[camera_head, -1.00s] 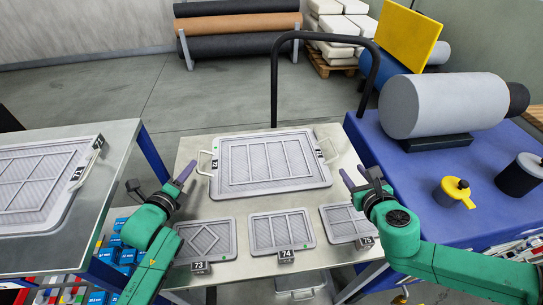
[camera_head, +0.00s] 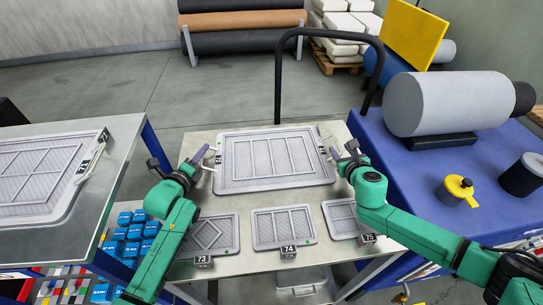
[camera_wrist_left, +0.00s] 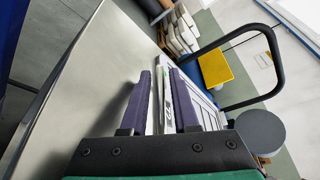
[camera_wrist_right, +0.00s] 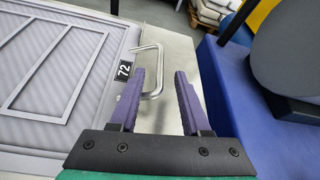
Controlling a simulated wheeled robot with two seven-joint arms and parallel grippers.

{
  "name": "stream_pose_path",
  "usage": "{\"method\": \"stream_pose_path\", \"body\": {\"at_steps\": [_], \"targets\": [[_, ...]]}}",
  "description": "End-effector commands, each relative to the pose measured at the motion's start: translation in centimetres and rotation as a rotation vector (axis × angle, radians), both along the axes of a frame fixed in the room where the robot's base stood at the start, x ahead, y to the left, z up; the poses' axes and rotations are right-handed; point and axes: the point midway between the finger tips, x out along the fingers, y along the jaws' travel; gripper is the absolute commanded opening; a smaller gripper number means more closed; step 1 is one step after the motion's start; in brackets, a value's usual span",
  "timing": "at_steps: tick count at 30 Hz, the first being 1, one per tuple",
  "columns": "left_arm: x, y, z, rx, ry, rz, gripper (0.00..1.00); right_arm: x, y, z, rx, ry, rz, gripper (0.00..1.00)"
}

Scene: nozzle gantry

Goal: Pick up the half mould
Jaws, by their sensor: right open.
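The large grey half mould (camera_head: 275,160), with a ribbed, framed face and a handle at each end, lies flat on the metal cart top. It also shows in the left wrist view (camera_wrist_left: 208,112) and right wrist view (camera_wrist_right: 55,65). My left gripper (camera_head: 207,160) is at its left end; its purple fingers (camera_wrist_left: 165,80) stand apart, with the pale left handle (camera_wrist_left: 168,108) between them. My right gripper (camera_head: 343,153) is at its right end, open and empty. The right handle (camera_wrist_right: 159,70) lies beyond its fingers (camera_wrist_right: 160,75), nearer the left one, by a "72" label.
Smaller moulds labelled 73 (camera_head: 208,236), 74 (camera_head: 284,228) and 75 (camera_head: 345,218) lie along the cart's front. A black hoop bar (camera_head: 278,85) rises behind. Another large mould (camera_head: 40,175) lies on the left table. A blue table (camera_head: 420,175) with a grey roll (camera_head: 445,103) stands right.

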Motion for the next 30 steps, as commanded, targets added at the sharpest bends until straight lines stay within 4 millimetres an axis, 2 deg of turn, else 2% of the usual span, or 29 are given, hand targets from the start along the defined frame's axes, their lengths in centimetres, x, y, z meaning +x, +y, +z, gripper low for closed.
{"method": "stream_pose_path", "body": {"at_steps": [4, 13, 14, 15, 16, 17, 30], "targets": [[0.8, -0.3, -0.1, 0.000, -0.001, -0.001, 0.28, 1.4, 0.0, -0.6, 0.000, 0.000, 0.000, 0.47], [0.9, -0.3, -0.2, 0.001, -0.001, -0.001, 0.28, 1.7, 0.0, -0.7, -0.001, 0.001, 0.000, 0.47], [0.9, -0.3, -0.2, 0.001, -0.001, -0.001, 0.21, 1.7, 0.0, -0.7, -0.001, 0.001, 0.000, 0.40], [0.9, -0.3, -0.2, 0.001, -0.001, -0.001, 0.06, 1.7, 0.0, -0.7, -0.001, 0.001, 0.000, 0.24], [0.9, -0.3, -0.2, 0.001, -0.001, -0.001, 0.00, 1.7, 0.0, -0.7, -0.001, 0.001, 0.000, 0.13], [0.9, -0.3, -0.2, 0.001, -0.001, -0.001, 0.00, 1.7, 0.0, -0.7, -0.001, 0.001, -0.001, 0.01], [0.9, -0.2, -0.2, 0.002, -0.001, 0.000, 0.00, 1.6, 0.0, -1.0, -0.001, 0.006, -0.001, 0.00]]}}
